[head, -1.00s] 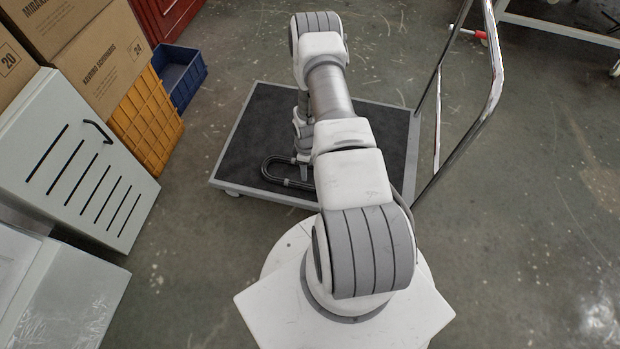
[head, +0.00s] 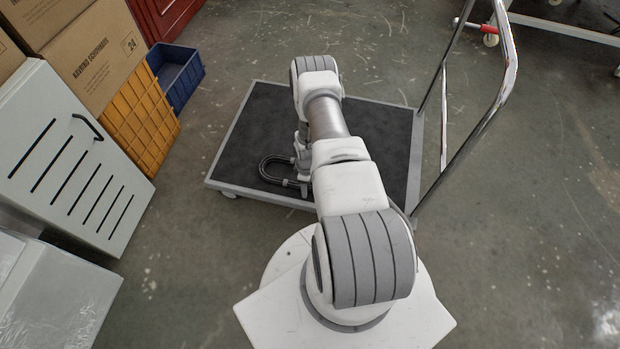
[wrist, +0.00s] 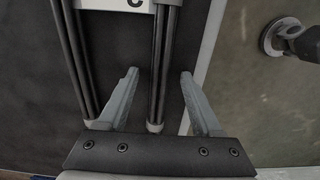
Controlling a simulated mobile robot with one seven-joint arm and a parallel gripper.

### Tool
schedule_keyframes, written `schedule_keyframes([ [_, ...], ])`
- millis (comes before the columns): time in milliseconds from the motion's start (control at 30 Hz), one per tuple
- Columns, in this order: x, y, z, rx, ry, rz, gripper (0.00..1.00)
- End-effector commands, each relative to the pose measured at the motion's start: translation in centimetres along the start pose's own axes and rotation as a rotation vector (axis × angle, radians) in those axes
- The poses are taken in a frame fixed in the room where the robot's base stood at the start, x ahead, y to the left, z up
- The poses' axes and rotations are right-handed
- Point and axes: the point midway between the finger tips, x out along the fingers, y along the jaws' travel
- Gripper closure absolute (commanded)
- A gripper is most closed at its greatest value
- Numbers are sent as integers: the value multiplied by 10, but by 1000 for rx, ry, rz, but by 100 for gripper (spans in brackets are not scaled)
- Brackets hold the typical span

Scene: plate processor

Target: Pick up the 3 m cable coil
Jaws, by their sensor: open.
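The 3 m cable coil (head: 264,173) is a dark, elongated loop on the black deck of a platform trolley, near its front edge. In the wrist view its black strands (wrist: 162,55) run in two bundles, with a white label carrying a dark letter across them at the top. My gripper (wrist: 159,73) is open. The right bundle runs between its two grey fingers, and the left bundle lies outside the left finger. I cannot tell whether the fingers touch the cable. In the head view my arm hides part of the coil and most of the gripper.
The trolley (head: 235,150) has a light rim and a tall metal handle (head: 485,115) on the right. A grey cabinet (head: 75,160), cardboard boxes (head: 105,55), an orange crate (head: 140,120) and a blue bin (head: 175,75) stand at left. Floor beyond the handle is mostly clear.

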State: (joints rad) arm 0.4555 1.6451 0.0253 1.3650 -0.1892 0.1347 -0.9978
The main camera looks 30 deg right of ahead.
Motion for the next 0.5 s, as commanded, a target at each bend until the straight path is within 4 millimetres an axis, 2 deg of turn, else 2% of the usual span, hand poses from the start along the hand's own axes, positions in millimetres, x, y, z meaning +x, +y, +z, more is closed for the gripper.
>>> schedule_keyframes([
  [167,-1,1,0,0,0,1,34],
  [500,-1,0,0,0,0,1,93],
])
